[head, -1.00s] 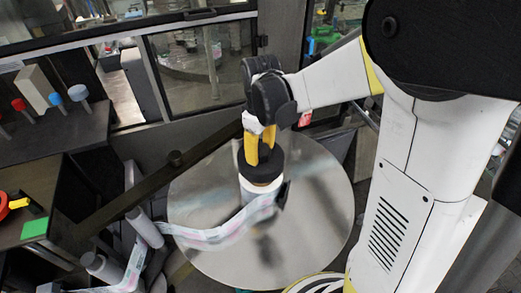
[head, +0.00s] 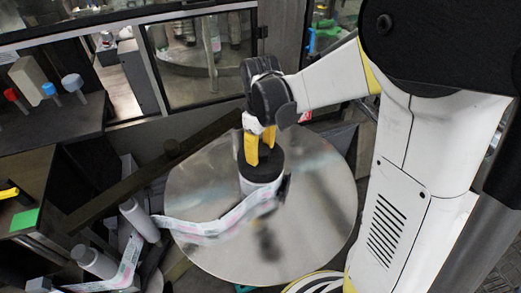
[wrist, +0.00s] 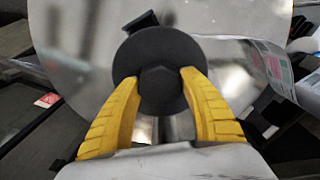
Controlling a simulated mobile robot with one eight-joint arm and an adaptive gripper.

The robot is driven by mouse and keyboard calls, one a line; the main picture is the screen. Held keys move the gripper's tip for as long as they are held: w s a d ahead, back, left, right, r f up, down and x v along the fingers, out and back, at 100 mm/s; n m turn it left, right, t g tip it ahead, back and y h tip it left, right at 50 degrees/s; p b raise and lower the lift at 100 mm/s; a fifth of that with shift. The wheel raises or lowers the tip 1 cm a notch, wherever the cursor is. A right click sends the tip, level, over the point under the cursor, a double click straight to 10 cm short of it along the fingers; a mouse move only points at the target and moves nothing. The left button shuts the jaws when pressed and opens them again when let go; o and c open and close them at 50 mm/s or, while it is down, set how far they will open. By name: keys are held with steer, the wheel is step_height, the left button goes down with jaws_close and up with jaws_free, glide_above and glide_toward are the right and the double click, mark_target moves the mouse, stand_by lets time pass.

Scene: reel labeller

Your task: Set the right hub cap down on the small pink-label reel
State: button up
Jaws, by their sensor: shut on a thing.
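My gripper (head: 258,148) is shut on a black hub cap (head: 263,165). The wrist view shows the cap (wrist: 160,52) as a dark round disc, with the yellow fingers (wrist: 159,80) on both sides of its raised middle knob. In the head view the cap is right over a small upright pale reel (head: 260,187) on a round metal plate. The cap hides the reel's top, and I cannot tell whether they touch. A strip of pink and green labels (head: 215,230) runs left from the reel.
The shiny round plate (head: 320,215) is mostly bare around the reel. A dark bar (head: 125,188) slants in from the left. Pale rollers (head: 93,262) guide the strip at lower left. A dark shelf with red and blue knobs (head: 72,82) stands at left.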

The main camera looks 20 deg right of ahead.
steer(key=shift+f, duration=0.2)
steer(key=o, duration=1.4)
steer(key=shift+o, duration=0.2)
steer(key=shift+r, duration=0.15)
